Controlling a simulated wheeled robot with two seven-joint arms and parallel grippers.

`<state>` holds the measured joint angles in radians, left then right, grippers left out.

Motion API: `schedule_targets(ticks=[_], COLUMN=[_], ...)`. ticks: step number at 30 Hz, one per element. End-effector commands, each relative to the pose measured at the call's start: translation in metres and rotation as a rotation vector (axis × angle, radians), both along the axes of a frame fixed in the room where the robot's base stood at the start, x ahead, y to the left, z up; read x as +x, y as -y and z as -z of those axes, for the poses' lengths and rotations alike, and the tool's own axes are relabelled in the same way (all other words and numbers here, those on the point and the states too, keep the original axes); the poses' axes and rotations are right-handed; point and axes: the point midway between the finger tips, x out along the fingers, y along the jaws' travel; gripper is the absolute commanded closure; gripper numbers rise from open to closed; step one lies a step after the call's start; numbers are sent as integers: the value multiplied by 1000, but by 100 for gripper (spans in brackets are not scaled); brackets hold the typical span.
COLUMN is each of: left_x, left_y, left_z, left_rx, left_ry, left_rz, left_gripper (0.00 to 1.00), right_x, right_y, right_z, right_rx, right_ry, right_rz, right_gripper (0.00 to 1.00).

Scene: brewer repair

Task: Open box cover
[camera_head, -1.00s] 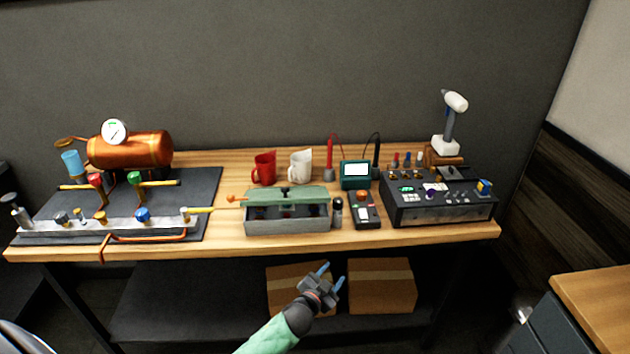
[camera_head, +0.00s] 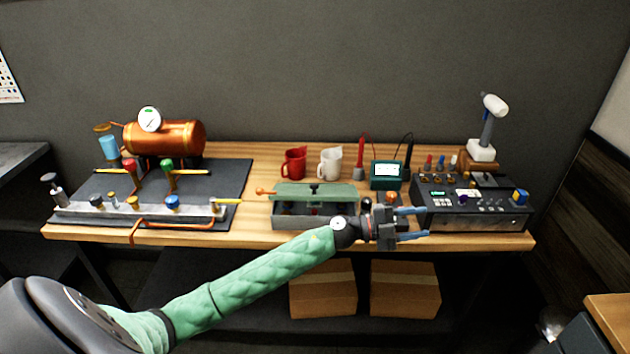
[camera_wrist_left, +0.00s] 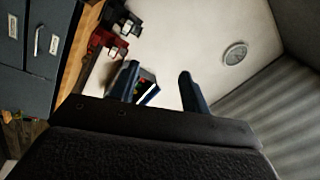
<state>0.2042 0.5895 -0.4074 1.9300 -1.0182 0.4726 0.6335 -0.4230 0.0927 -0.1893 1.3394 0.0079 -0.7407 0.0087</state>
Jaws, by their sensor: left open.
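The box (camera_head: 290,222) is a grey case with a green cover (camera_head: 330,190) and a dark latch or handle at the cover's middle. It stands on the workbench, left of my left gripper. My left gripper (camera_head: 412,224) has its two blue fingers apart and empty, pointing right in front of the black control panel. The left forearm and wrist hide part of the box's front right. In the left wrist view the open fingers (camera_wrist_left: 158,90) point toward a pale wall, and the box is not seen. My right gripper is not in view.
A copper boiler (camera_head: 170,138) on a dark mat fills the bench's left. Red (camera_head: 293,163) and white (camera_head: 330,162) mugs stand behind the box. A teal meter (camera_head: 386,174) and the black control panel (camera_head: 470,212) are to the right. Cardboard boxes (camera_head: 405,290) sit below.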

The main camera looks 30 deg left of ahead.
Motion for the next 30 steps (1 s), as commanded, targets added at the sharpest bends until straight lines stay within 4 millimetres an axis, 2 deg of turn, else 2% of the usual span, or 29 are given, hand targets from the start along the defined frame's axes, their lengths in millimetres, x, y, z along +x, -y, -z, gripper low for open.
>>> schedule_targets(ticks=[1, 5, 8, 11, 14, 17, 21, 24, 27, 30], left_x=[0, -5, -7, -5, -2, 3, 7, 7, 5, 3], left_y=[0, -4, -19, -45, -80, -125, -198, -244, -279, -298], left_z=[-9, -13, -13, -10, -10, -16, -35, -54, -70, -81], left_rx=[78, 292, 475, 672, 875, 1079, 1347, 1496, 1598, 1654], left_ry=[30, 63, 59, 27, -32, -117, -276, -392, -488, -548], left_rz=[67, 232, 334, 411, 459, 475, 445, 398, 353, 321], left_gripper=[54, 54, 54, 54, 54, 54, 54, 54, 54, 54], right_x=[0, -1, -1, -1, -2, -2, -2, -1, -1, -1], right_y=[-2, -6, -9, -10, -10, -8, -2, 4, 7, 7], right_z=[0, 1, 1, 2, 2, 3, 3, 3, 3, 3], right_rx=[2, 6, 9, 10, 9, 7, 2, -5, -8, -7], right_ry=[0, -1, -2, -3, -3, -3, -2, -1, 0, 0], right_rz=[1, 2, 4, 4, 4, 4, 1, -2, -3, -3], right_gripper=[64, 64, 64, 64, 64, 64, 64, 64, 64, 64])
